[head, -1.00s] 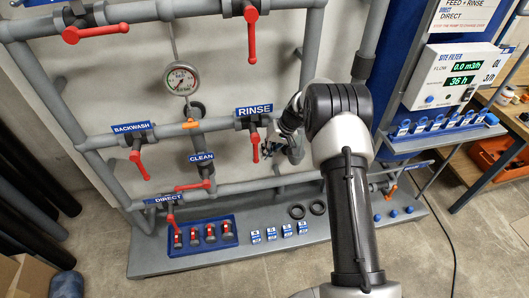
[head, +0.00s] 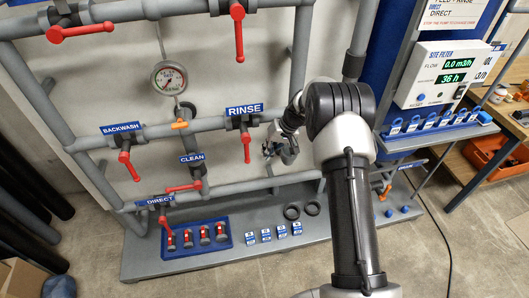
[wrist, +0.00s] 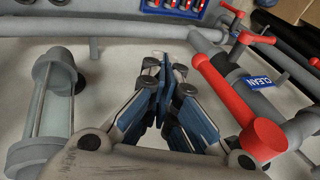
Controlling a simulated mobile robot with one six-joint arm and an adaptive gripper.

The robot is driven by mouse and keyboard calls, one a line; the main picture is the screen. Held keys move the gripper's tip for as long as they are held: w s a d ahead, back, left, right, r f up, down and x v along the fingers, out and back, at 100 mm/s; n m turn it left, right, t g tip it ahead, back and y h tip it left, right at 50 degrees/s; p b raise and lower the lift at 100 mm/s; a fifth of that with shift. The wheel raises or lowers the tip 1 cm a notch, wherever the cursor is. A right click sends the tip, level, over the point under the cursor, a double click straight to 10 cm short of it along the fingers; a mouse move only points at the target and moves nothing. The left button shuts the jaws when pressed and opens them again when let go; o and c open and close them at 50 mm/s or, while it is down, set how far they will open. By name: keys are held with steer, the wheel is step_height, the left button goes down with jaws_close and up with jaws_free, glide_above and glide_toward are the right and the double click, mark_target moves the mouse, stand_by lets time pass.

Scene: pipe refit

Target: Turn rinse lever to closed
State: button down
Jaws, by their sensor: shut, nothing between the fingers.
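The red rinse lever (head: 246,147) hangs almost straight down from its valve, crosswise to the horizontal grey pipe. The blue RINSE sign (head: 244,110) is just above it. My gripper (head: 268,150) is to the right of the lever, with a small gap between them in the head view. In the wrist view, my gripper (wrist: 168,72) shows its fingers drawn together with nothing between them. The large red lever (wrist: 235,102) there, seemingly the rinse lever, lies to the right of the fingers and apart from them.
The backwash lever (head: 129,165), clean lever (head: 183,188) and direct lever (head: 167,222) are to the left. A clear cylinder (wrist: 57,95) stands left of my fingers in the wrist view. A blue tray (head: 228,240) with red-handled parts sits on the grey base below.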

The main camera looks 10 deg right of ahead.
steer(key=s+d+p, duration=0.2)
steer(key=d, duration=0.8)
steer(key=shift+p, duration=0.3)
steer(key=shift+d, duration=0.1)
steer(key=s+a+r+h, duration=0.1)
steer(key=s+a+r, duration=0.3)
steer(key=r, duration=0.5)
steer(key=s+a+r, duration=0.2)
steer(key=s+r, duration=0.3)
steer(key=r, duration=0.4)
steer(key=s+a+r+h, duration=0.1)
steer(key=s+a+r, duration=0.3)
steer(key=r, duration=0.5)
steer(key=s+a+r+t+h, duration=0.1)
steer(key=s+r, duration=0.2)
steer(key=s, duration=0.4)
steer(key=s+a+r, duration=0.1)
steer(key=s+r, duration=0.2)
steer(key=s, duration=0.4)
steer(key=s+f+t+h, duration=0.1)
steer(key=s+f, duration=0.1)
steer(key=s, duration=1.1)
steer(key=shift+f+h, duration=0.2)
steer(key=shift+h, duration=0.1)
steer(key=shift+d, duration=0.1)
